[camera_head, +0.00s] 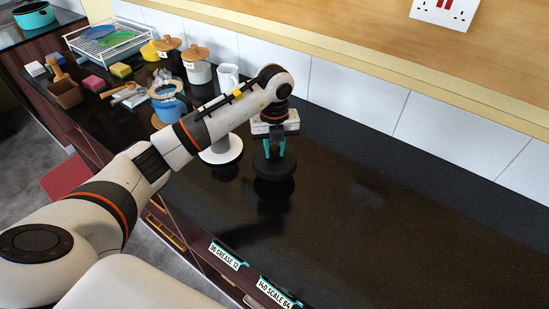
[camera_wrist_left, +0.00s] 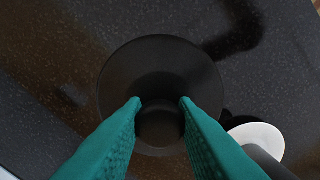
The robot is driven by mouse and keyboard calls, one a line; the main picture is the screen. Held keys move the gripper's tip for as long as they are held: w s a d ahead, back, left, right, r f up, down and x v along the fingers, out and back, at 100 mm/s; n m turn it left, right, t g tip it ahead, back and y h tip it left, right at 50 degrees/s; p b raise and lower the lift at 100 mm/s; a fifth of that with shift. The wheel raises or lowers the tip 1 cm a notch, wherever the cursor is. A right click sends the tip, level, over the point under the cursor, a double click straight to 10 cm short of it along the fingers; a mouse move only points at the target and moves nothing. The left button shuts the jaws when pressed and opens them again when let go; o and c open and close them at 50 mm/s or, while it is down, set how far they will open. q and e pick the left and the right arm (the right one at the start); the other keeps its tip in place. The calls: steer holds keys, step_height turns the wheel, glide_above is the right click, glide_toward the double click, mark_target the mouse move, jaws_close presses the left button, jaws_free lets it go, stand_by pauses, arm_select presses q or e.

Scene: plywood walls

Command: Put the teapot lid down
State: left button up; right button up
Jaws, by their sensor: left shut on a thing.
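The teapot lid is a round black disc (camera_head: 273,166) over the black worktop, right of the middle of my arm in the head view. In the left wrist view the lid (camera_wrist_left: 160,62) lies flat below the fingers, with its knob (camera_wrist_left: 160,125) between them. My left gripper (camera_head: 275,146) points straight down. Its teal fingers (camera_wrist_left: 160,102) are shut on the knob. The head view does not show clearly whether the lid's underside touches the worktop. My right gripper is not in view. I cannot make out the teapot for sure.
A white disc with a grey post (camera_head: 220,153) stands just left of the lid. A blue vessel (camera_head: 168,103), canisters (camera_head: 198,69) and a mug (camera_head: 228,76) stand further left. The worktop (camera_head: 400,220) is clear to the right.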

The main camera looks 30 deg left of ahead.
mark_target(275, 157)
arm_select(q)
step_height(275, 157, down, 4)
steer(key=shift+r+p, duration=0.2)
steer(key=shift+p, duration=0.25)
steer(key=shift+f, duration=0.35)
steer(key=shift+f, duration=0.1)
